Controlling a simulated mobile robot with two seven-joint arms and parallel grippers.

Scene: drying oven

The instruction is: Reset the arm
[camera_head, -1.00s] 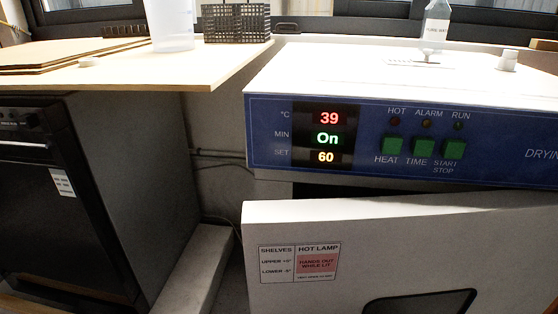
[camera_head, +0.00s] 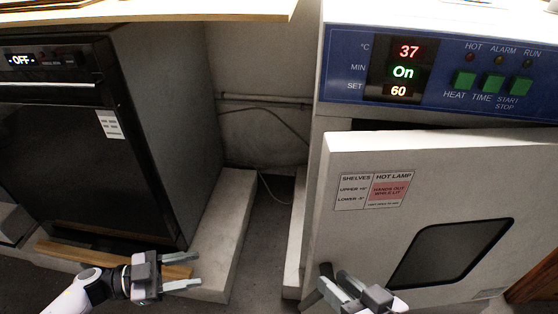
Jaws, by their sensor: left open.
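My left gripper (camera_head: 191,271) is low at the left, in front of the concrete plinth and the black appliance. Its two fingers point right and are apart, with nothing between them. My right gripper (camera_head: 334,288) is at the bottom, in front of the lower left part of the drying oven's door (camera_head: 440,165). Its fingers are seen at a steep angle, and whether they are apart is unclear. No held object shows there. The oven's panel (camera_head: 430,75) reads 37, On and 60.
The oven door stands slightly away from the body, with a dark gap along its top. A black appliance (camera_head: 150,130) reading OFF stands at the left under a wooden board (camera_head: 200,10). A concrete plinth (camera_head: 222,225) and a narrow floor gap lie between them.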

